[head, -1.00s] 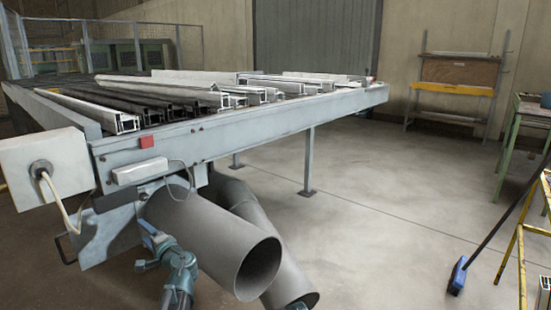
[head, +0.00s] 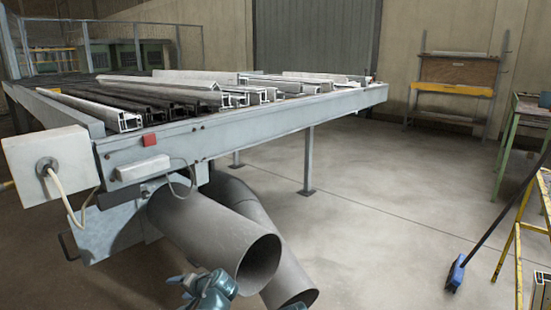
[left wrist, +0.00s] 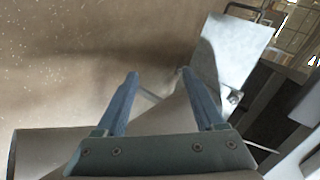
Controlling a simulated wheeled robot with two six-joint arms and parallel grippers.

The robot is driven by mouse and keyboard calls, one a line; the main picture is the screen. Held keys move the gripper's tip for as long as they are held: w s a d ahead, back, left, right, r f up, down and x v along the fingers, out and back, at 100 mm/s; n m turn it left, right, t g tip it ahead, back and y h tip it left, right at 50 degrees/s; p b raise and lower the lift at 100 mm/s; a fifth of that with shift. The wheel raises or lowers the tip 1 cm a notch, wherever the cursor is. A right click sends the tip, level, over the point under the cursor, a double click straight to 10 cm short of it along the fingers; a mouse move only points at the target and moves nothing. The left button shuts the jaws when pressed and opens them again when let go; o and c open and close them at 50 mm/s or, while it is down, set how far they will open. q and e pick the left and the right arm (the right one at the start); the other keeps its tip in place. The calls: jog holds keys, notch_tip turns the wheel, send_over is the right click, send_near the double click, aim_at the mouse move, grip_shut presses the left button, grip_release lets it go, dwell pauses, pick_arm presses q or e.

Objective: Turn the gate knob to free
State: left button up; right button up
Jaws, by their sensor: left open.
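My left gripper (head: 188,283) is at the bottom of the head view, in front of the large grey pipes, with its arm mostly below the picture. In the left wrist view its two blue fingers (left wrist: 160,74) are spread with nothing held between them. Beyond the right finger is a light grey plate (left wrist: 237,50) with a black handle (left wrist: 243,9). A small metal fitting (left wrist: 235,97) sits at the plate's lower edge; it may be the gate knob, but I cannot tell its setting. No knob is clear in the head view. My right gripper is not in view.
Two grey pipes (head: 215,232) slope down under the bench (head: 260,117), which carries several white and dark profiles (head: 110,112). A white box with a cable (head: 50,165) is on the bench's near left. The floor (head: 370,210) to the right is open up to a broom (head: 455,273).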

pick_arm(q)
jog(key=s+d+f+g+h, duration=0.3)
jog(key=s+d+f+h, duration=0.15)
jog(key=s+d, duration=0.6)
jog(key=s+d+f+g+h, duration=0.3)
jog(key=s+d+f+g, duration=0.15)
jog(key=s+d, duration=0.6)
notch_tip(320, 180, up, 37)
jog(key=p, duration=3.7)
jog(key=shift+w+d+t+p, duration=0.35)
jog(key=shift+w+t, duration=0.1)
jog(key=shift+r+h, duration=0.1)
jog(key=shift+h, duration=0.15)
